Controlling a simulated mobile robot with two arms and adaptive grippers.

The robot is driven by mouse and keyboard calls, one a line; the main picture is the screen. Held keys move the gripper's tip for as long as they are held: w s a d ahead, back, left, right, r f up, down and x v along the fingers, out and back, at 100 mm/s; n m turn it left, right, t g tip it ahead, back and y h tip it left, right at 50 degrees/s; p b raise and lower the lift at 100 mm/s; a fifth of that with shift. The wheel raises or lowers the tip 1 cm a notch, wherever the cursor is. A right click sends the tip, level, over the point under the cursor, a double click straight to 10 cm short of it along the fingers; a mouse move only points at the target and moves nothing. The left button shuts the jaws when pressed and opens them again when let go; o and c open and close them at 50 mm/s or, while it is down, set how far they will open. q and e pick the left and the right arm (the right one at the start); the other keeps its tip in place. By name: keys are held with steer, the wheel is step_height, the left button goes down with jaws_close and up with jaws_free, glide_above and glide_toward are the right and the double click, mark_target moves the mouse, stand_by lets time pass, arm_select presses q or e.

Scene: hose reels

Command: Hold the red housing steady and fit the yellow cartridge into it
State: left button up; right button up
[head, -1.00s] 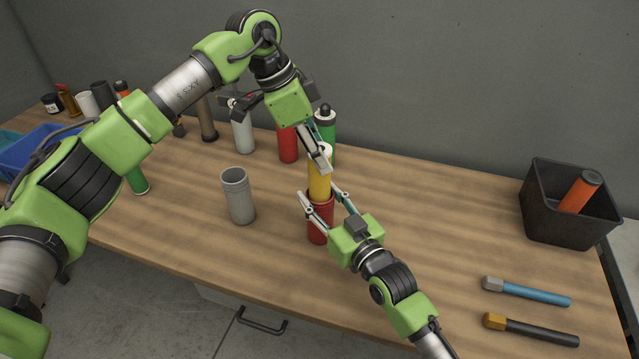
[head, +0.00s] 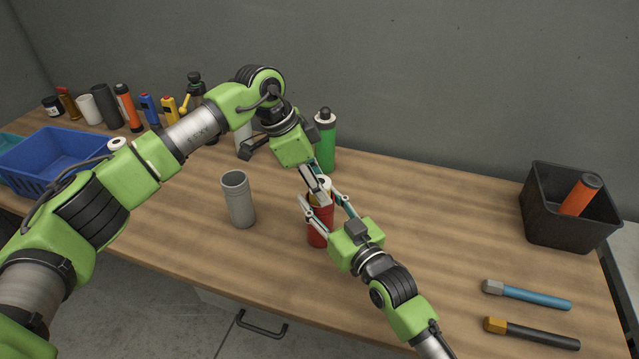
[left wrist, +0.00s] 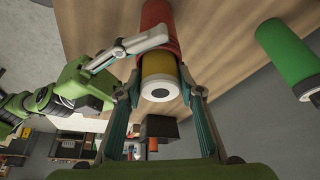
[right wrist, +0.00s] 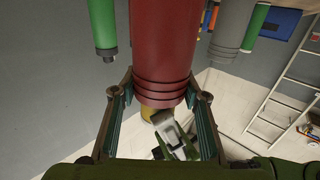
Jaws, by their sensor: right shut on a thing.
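The red housing (head: 317,232) stands upright on the table. My right gripper (head: 325,212) is shut on its side; in the right wrist view the housing (right wrist: 162,45) lies between both fingers (right wrist: 160,90). The yellow cartridge (left wrist: 160,66) sits in the housing's mouth, lined up with it. Only a short yellow length and its white end with a dark centre show. My left gripper (left wrist: 160,88) has a finger on each side of the cartridge's exposed end; whether they press on it is unclear. In the head view the left gripper (head: 321,190) hides much of the cartridge.
A grey open cup (head: 240,205) stands left of the housing. A green bottle (head: 325,145) stands behind it. A blue bin (head: 40,180) and several bottles are at far left. A black bin (head: 560,230) and two tools are at right.

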arm_select(q)
steer(key=shift+o, duration=0.9)
steer(key=shift+r, duration=0.15)
steer(key=v, duration=1.2)
arm_select(e)
steer(key=o, duration=1.3)
